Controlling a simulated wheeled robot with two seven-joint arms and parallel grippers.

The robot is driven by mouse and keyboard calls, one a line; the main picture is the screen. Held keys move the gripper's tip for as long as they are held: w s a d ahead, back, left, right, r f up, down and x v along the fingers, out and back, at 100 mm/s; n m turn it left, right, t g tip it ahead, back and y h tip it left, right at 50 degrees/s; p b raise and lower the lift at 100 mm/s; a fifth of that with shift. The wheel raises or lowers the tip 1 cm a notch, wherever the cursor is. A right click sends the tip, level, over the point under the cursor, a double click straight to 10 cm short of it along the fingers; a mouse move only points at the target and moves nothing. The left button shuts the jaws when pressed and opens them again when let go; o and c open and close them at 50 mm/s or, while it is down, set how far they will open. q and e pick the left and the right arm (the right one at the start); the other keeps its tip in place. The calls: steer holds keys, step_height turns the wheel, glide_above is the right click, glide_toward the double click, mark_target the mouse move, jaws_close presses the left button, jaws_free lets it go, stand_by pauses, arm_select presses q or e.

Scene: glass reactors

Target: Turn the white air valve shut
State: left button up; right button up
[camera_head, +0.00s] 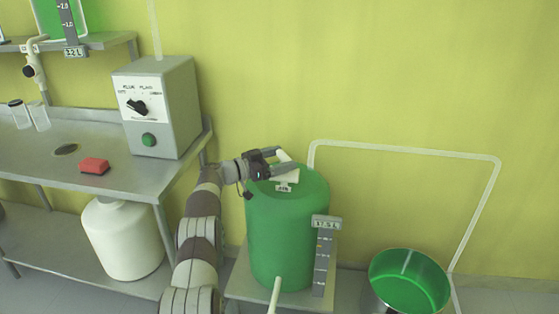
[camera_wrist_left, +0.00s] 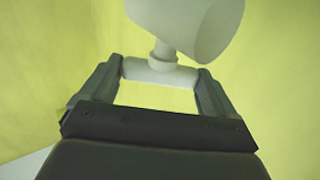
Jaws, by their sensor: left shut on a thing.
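The white air valve (camera_head: 286,176) sits on top of the green tank (camera_head: 275,230), with a small label at its front. My left gripper (camera_head: 279,164) reaches in from the left over the tank's top and is at the valve. In the left wrist view the valve's white crossbar handle (camera_wrist_left: 160,73) spans between the two fingers of my left gripper (camera_wrist_left: 160,82), which is shut on it. A short stem joins the handle to a wider white body (camera_wrist_left: 190,22). The valve's exact turn angle is hard to tell. My right gripper is not in view.
A steel bench (camera_head: 70,155) at left carries a grey control box (camera_head: 170,105) and a red block (camera_head: 94,165). A white drum (camera_head: 122,238) stands below. A level gauge (camera_head: 323,255) is at the tank's right front. A bucket with green contents (camera_head: 410,282) stands right, under a white pipe (camera_head: 410,150).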

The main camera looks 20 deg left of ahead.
arm_select(q)
steer(key=o, duration=0.8)
steer(key=shift+s+a+r, duration=0.1)
steer(key=shift+s+a, duration=0.2)
steer(key=shift+a, duration=0.05)
steer(key=p+v, duration=0.1)
steer(key=v, duration=1)
steer(key=shift+s+a+p, duration=0.15)
steer(key=shift+s+p, duration=0.15)
steer(key=shift+s, duration=0.15)
